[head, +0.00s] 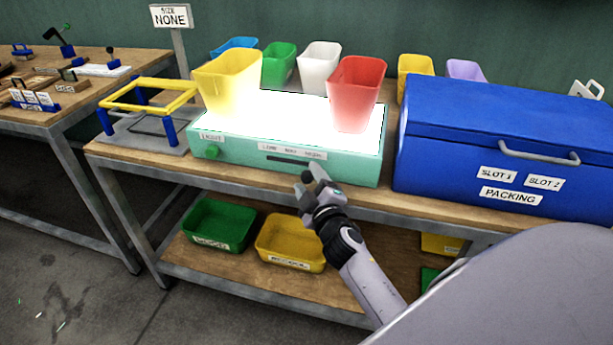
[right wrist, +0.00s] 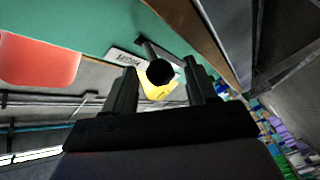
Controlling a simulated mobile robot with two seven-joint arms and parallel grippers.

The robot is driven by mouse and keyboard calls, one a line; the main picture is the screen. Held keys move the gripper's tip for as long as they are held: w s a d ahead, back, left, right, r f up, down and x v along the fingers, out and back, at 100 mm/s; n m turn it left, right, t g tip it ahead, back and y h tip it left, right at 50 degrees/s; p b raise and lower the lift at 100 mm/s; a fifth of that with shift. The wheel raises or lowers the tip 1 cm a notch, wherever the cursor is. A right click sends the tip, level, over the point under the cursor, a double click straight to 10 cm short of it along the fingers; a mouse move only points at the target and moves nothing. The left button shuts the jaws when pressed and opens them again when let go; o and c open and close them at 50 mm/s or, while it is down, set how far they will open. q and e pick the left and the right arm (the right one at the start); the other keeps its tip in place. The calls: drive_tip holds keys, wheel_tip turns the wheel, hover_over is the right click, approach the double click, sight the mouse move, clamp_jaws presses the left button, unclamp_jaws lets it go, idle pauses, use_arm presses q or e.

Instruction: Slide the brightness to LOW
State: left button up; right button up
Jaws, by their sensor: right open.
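The teal light box (head: 230,160) stands on the workbench with its white top glowing very brightly. Its front has a dark slider slot (head: 285,160) under a white label with small words (head: 292,150). My right gripper (head: 312,175) is open at the right end of the slot, by the box's front face. In the right wrist view, the dark round slider knob (right wrist: 160,72) on its stem shows between the two spread fingers, with no clear contact. In the head view the gripper mostly hides the knob. My left gripper is not in view.
A yellow bin (head: 226,85) and a red bin (head: 357,90) stand on the glowing top. A green button (head: 212,152) is on the box's left front. A blue packing box (head: 430,155) is close on the right, a yellow frame (head: 148,95) on the left.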

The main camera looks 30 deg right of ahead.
sight(258, 155)
drive_tip(key=shift+x, duration=0.95)
